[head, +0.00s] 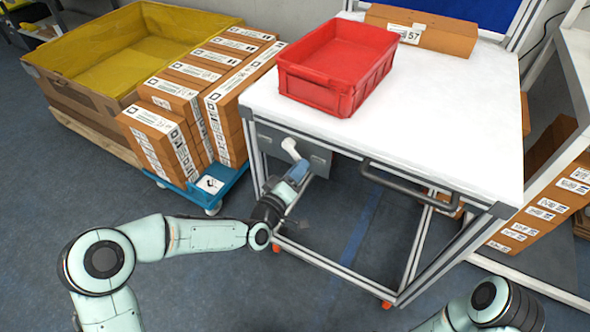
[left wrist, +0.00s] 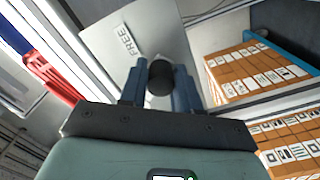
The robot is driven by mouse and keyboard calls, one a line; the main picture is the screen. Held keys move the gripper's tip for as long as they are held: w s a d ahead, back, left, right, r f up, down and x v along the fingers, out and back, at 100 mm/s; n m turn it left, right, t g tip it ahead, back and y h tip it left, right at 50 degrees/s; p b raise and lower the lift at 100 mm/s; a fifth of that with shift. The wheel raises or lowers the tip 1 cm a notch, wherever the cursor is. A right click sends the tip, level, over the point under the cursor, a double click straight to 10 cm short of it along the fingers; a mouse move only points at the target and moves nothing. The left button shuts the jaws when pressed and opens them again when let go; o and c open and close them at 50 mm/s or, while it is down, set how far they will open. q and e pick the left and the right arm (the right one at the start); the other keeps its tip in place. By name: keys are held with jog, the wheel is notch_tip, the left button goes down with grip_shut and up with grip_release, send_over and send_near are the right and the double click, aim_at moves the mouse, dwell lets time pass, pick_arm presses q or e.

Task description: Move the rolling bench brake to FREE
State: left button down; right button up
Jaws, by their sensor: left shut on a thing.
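The rolling bench (head: 440,120) has a white top and a metal frame. A grey brake plate (head: 318,158) hangs under its front left corner and also shows in the left wrist view (left wrist: 178,35). A label reading FREE (left wrist: 126,40) is on the plate, up and left of the brake's dark round handle (left wrist: 160,77). My left gripper (head: 297,168) is at the plate. In the left wrist view its two blue-grey fingers (left wrist: 160,88) are shut on the handle, one on each side. The lever behind the handle is mostly hidden. My right gripper is out of view.
A red bin (head: 338,92) and a long carton (head: 450,32) sit on the bench. A blue dolly (head: 212,197) with stacked cartons stands close to the left. A yellow-lined crate (head: 50,85) is behind it. A rack with cartons (head: 545,208) is at right.

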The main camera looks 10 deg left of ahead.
pick_arm(q)
jog(key=shift+w+a+n, duration=0.1)
jog(key=shift+a+n, duration=0.15)
jog(key=shift+n, duration=0.15)
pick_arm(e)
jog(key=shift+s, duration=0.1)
pick_arm(q)
jog(key=c, duration=0.9)
grip_release()
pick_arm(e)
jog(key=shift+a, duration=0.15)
pick_arm(q)
jog(key=shift+d, duration=0.1)
jog(key=shift+s, duration=0.2)
jog(key=p+v, duration=0.2)
jog(key=v, duration=1.1)
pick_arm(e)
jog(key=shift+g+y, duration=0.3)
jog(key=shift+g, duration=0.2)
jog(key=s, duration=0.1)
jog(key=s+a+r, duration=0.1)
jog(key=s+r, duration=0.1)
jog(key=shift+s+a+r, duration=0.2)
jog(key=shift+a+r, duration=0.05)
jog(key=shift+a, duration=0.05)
